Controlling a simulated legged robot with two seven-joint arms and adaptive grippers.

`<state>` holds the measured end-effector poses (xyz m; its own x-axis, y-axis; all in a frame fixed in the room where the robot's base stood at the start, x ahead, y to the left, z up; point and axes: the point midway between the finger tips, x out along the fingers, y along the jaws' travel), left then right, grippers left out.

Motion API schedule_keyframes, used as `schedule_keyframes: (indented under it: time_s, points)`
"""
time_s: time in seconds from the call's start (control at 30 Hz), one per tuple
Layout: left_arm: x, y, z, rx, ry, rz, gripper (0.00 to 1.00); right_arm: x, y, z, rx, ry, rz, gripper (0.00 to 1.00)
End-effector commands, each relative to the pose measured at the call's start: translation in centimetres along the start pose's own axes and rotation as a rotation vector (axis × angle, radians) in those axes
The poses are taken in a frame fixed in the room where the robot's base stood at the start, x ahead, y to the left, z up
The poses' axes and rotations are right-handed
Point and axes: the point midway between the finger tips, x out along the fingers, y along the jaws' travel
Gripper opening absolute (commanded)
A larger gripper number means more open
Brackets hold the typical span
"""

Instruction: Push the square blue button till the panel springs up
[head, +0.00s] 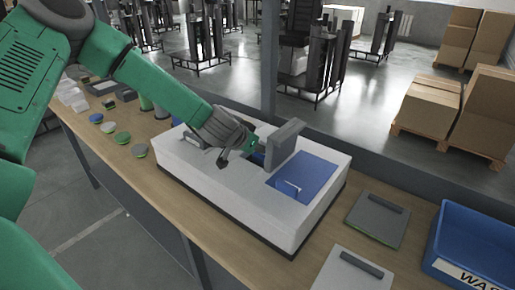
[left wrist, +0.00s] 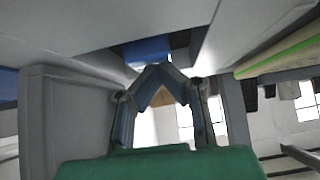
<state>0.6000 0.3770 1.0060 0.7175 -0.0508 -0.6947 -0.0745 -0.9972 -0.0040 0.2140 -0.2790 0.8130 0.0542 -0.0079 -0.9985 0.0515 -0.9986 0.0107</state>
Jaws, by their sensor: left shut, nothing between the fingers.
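A white box (head: 225,185) sits on the wooden bench. A blue rectangular recess (head: 312,172) is in the right part of its top. A grey panel (head: 286,141) stands raised and tilted beside that recess. My left gripper (head: 254,147) is shut and empty, low over the box top just left of the panel. A small blue patch shows by the fingers; I cannot tell if it is the button, or if they touch it. In the left wrist view, the shut fingertips (left wrist: 160,72) are close to a blue surface (left wrist: 148,50). My right gripper is not in view.
Two grey plates with handles, one dark (head: 377,220) and one light (head: 352,272), lie right of the box. A blue bin (head: 470,245) stands at the far right. Several small parts lie on the bench's left end. A dark post (head: 269,60) rises behind the box.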

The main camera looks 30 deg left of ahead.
Motion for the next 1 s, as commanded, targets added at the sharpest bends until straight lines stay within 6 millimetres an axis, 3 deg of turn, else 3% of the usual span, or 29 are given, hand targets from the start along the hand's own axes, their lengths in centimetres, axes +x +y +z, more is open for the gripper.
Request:
schedule_keyframes:
  time_s: [0.03, 0.07, 0.7, 0.87, 1.0]
  points:
    - [0.6, 0.2, 1.3, 0.002, -0.020, 0.007, 0.00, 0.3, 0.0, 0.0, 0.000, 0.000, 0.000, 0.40]
    - [0.6, 0.3, 1.4, 0.001, -0.022, 0.008, 0.00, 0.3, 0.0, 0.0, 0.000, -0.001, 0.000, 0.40]
    - [0.8, 0.2, 2.0, -0.004, -0.036, 0.014, 0.00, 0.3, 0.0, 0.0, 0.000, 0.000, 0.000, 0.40]
    - [0.5, 0.3, 1.5, -0.004, -0.034, 0.013, 0.00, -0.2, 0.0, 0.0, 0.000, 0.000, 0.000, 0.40]
    - [-0.5, 0.4, 0.0, -0.002, -0.028, 0.011, 0.00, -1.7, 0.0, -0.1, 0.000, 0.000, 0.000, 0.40]
